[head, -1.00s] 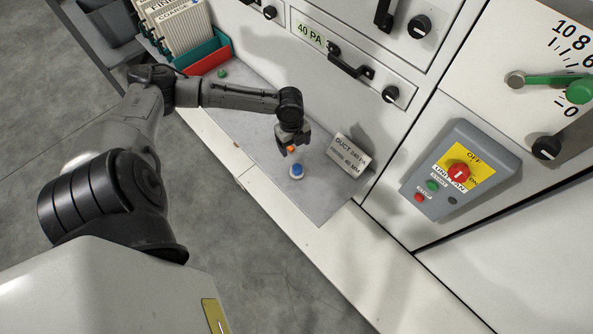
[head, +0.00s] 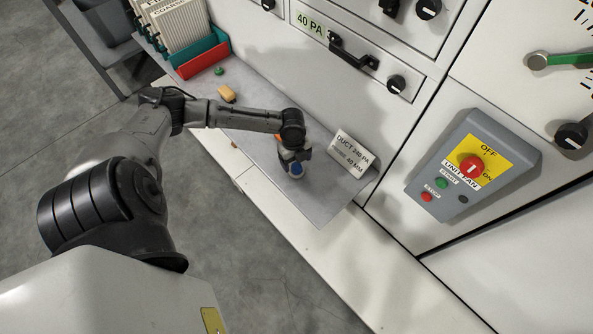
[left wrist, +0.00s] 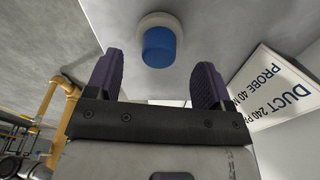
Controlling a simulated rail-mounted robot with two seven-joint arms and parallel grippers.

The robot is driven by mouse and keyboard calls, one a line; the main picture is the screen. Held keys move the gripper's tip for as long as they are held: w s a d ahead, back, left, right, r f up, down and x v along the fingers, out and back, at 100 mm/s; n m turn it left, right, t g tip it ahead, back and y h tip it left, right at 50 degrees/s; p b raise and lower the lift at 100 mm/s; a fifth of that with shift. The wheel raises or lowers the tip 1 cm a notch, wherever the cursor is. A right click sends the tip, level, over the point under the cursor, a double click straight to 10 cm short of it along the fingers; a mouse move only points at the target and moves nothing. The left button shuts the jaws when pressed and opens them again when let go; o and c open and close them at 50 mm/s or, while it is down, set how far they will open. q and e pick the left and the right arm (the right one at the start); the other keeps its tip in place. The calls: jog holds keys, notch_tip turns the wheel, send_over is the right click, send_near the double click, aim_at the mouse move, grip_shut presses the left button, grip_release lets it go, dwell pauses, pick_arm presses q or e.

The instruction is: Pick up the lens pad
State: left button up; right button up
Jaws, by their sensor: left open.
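A small round piece with a blue top and a pale base, which I take to be the lens pad (head: 296,171), sits on the grey mat near its front edge. In the left wrist view the lens pad (left wrist: 159,47) shows just beyond the fingertips, centred between them. My left gripper (head: 293,157) is low over the pad, partly covering it in the head view. Its two dark fingers (left wrist: 158,65) are apart with nothing held between them. Whether the fingers reach down around the pad cannot be told. My right gripper is not in view.
A duct sign (head: 349,153) stands close right of the gripper. The cabinet front with a fan switch box (head: 459,168) rises on the right.

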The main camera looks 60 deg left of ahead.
aim_at(296, 166)
pick_arm(q)
jog(key=f+b, duration=0.1)
jog(key=f, duration=0.1)
jog(key=f+b, duration=0.1)
jog(key=shift+d+f, duration=0.35)
jog(key=shift+a+r, duration=0.1)
jog(key=shift+c, duration=1.4)
jog(key=c, duration=0.8)
